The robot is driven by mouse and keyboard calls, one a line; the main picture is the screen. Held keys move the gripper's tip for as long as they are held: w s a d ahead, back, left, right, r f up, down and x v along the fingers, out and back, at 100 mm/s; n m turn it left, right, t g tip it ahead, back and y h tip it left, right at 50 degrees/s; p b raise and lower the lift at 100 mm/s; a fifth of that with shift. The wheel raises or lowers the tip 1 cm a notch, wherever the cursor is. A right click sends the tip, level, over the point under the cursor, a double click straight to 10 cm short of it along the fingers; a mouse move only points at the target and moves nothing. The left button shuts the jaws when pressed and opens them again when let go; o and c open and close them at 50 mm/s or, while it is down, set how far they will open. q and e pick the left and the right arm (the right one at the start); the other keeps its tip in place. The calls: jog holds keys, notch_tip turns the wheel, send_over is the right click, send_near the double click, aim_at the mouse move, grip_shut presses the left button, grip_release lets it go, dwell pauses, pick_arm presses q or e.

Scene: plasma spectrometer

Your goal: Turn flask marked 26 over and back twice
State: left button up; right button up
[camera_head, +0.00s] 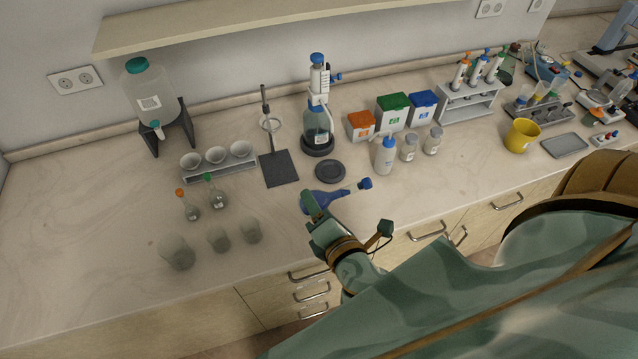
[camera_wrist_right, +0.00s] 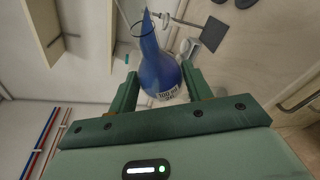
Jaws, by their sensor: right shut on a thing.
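My left gripper is not in view.
Two clear flasks, one orange-stoppered (camera_head: 191,209) and one green-stoppered (camera_head: 217,198), stand left, with several beakers (camera_head: 178,254) in front. A dark round disc (camera_head: 330,171), a stand (camera_head: 280,170) and a wash bottle (camera_head: 385,157) are close behind the held flask. The counter's left end is clear.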

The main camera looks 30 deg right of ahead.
jog(key=shift+w+r+n+h+p, duration=0.15)
jog(key=shift+r+n+h+p, duration=0.2)
jog(key=shift+n+p, duration=0.25)
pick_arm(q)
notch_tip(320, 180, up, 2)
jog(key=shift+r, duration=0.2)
pick_arm(e)
jog(key=shift+f, duration=0.25)
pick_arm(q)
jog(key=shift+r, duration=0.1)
pick_arm(e)
jog(key=shift+g, duration=0.3)
